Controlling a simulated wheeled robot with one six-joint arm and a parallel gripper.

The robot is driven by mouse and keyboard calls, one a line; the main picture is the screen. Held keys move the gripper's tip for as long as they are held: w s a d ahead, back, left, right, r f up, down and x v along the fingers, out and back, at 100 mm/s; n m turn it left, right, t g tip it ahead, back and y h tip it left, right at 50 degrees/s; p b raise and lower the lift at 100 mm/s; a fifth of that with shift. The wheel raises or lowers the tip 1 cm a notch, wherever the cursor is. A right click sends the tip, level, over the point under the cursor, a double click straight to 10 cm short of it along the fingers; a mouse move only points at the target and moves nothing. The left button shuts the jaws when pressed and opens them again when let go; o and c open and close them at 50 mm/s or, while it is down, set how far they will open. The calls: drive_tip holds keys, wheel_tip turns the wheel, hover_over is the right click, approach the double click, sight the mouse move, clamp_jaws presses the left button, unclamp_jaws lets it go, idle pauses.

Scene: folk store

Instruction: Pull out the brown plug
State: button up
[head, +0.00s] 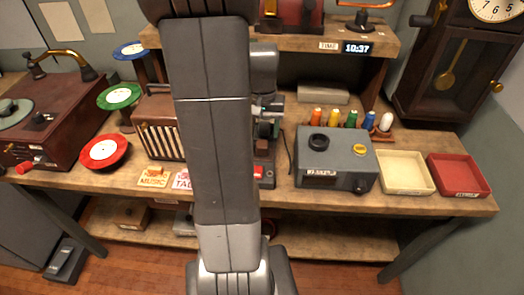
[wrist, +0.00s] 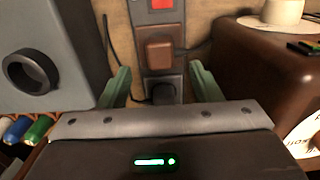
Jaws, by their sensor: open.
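The brown plug (wrist: 160,54) is a rounded block seated in a grey power strip (wrist: 143,14) in the wrist view. A black plug (wrist: 163,92) sits in the same strip, nearer to my gripper's body, with a dark cord beside it. My gripper (wrist: 160,68) is open, with one pale green finger on each side of the strip. The fingertips are about level with the brown plug's near edge, with gaps on both sides. I cannot tell their height above the strip. In the head view my arm hides most of the strip and gripper.
In the wrist view a grey box (wrist: 60,50) stands close left of the fingers, and a brown radio (wrist: 255,70) close right. In the head view, spools (head: 351,118), a cream tray (head: 404,185) and a red tray (head: 458,190) lie to the right. A shelf (head: 330,75) overhangs behind.

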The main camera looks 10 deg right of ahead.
sight(262, 143)
wheel_tip(262, 143, down, 6)
drive_tip(key=b, duration=0.3)
drive_tip(key=shift+f+b, duration=0.15)
drive_tip(key=shift+b, duration=0.25)
idle(0.8)
clamp_jaws()
drive_tip(key=shift+r+p, duration=0.2)
drive_tip(key=shift+p, duration=0.1)
drive_tip(key=shift+r+p, duration=2.35)
drive_tip(key=shift+r, duration=0.55)
